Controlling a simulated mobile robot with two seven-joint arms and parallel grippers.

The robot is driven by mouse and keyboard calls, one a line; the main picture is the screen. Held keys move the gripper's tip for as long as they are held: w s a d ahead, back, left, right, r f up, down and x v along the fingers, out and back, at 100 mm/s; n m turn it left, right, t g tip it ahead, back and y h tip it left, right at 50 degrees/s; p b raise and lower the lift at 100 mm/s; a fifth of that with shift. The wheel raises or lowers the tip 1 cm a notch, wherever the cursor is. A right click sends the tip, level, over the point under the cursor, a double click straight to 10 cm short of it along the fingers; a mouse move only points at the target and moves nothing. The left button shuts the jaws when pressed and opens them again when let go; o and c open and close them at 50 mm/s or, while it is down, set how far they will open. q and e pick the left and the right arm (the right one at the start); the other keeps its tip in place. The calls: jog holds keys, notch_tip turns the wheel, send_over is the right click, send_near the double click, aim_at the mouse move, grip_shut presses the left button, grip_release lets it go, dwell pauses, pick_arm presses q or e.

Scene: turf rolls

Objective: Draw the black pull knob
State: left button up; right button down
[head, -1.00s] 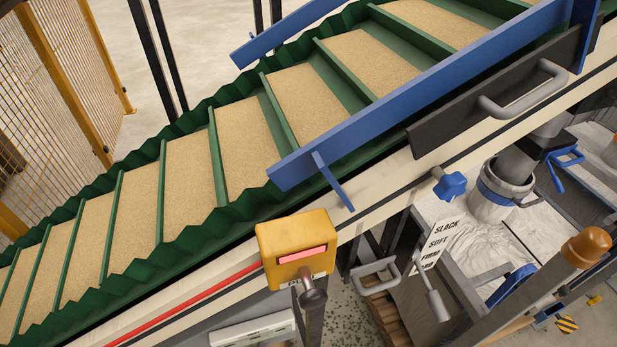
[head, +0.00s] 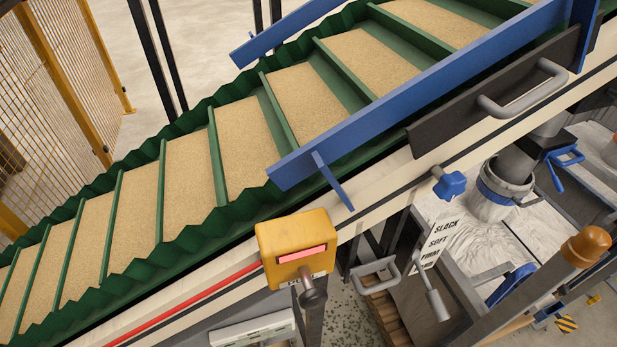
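I cannot make out a clearly black pull knob in the head view. A dark grey-brown rounded end (head: 313,293) sticks out below the yellow box (head: 293,252), which has a pink-red strip on its front; I cannot tell whether this is a pull knob. A blue star-shaped knob (head: 450,185) sits on the side of the conveyor frame. Neither of my grippers is in view.
A sloping green cleated conveyor (head: 240,150) carrying sand-coloured material fills the upper left. A blue side rail (head: 420,90), a grey handle (head: 522,95) and a red cord (head: 190,308) run along it. A SLACK/SOFT/FIRM label (head: 440,240), a lever (head: 436,300) and an orange-brown dome (head: 586,245) stand lower right.

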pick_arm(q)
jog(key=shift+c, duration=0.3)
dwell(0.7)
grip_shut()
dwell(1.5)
